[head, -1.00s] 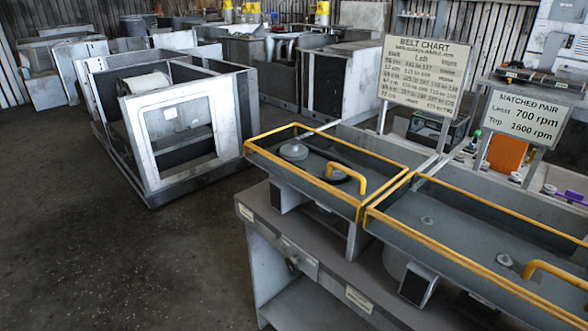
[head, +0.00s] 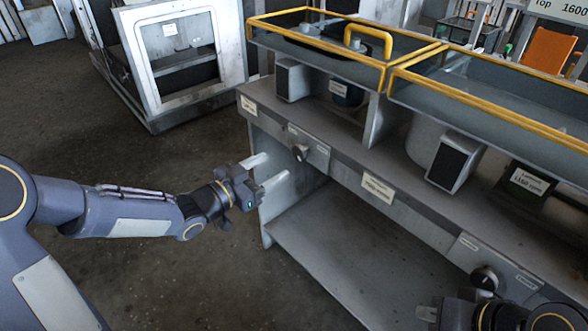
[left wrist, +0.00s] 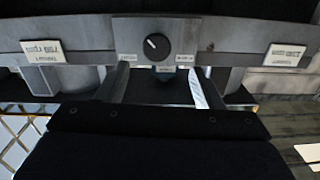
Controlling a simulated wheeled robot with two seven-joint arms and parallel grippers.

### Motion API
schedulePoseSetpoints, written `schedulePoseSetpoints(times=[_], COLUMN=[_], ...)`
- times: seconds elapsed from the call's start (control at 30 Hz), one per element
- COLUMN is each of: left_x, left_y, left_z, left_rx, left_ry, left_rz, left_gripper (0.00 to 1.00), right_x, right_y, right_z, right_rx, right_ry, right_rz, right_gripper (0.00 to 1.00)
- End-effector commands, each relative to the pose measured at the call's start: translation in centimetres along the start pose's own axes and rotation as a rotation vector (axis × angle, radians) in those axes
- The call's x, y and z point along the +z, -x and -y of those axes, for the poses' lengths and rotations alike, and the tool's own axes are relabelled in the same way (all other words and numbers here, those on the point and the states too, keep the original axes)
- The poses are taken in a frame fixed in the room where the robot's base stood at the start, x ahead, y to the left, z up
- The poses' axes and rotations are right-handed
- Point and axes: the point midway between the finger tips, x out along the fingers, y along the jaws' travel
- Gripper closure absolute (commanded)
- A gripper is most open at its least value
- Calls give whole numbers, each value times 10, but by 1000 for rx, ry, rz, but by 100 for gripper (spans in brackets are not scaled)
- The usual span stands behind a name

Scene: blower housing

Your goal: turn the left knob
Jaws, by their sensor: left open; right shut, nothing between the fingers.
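The left knob (head: 300,152) is a small dark round knob on a light plate on the front face of the grey bench (head: 335,165). In the left wrist view the knob (left wrist: 156,46) is a black dial with a white pointer line slanting up-left, on a grey panel. My left gripper (head: 274,170) is open, just left of and below the knob in the head view, apart from it. In the left wrist view its two fingers (left wrist: 162,86) stand apart, below the knob. My right gripper (head: 428,313) is shut and empty at the bottom right, partly cut off.
A second knob (head: 485,278) is on the bench front at the right, close above my right gripper. Yellow-railed trays (head: 420,62) sit on top of the bench. Labels (head: 378,187) are on its front edge. A white-framed housing (head: 185,50) stands behind left. The floor at left is clear.

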Motion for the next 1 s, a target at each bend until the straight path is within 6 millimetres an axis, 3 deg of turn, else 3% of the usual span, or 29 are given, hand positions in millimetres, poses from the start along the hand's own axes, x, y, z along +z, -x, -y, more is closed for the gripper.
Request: schedulePoseSetpoints(times=[0.53, 0.93, 1.0], left_x=[-1, -1, -1], left_y=[-71, -80, -80], left_z=[-5, -4, -4], left_rx=[20, 17, 17], left_ry=[1, 2, 2], left_rz=[-23, -21, -21], left_gripper=[40, 40, 49], right_x=[2, 3, 3], right_y=[-5, -5, -5], right_z=[-2, -2, -2], right_rx=[0, 0, 0], right_ry=[0, 0, 0], right_rz=[-1, 0, 0], right_gripper=[100, 100, 100])
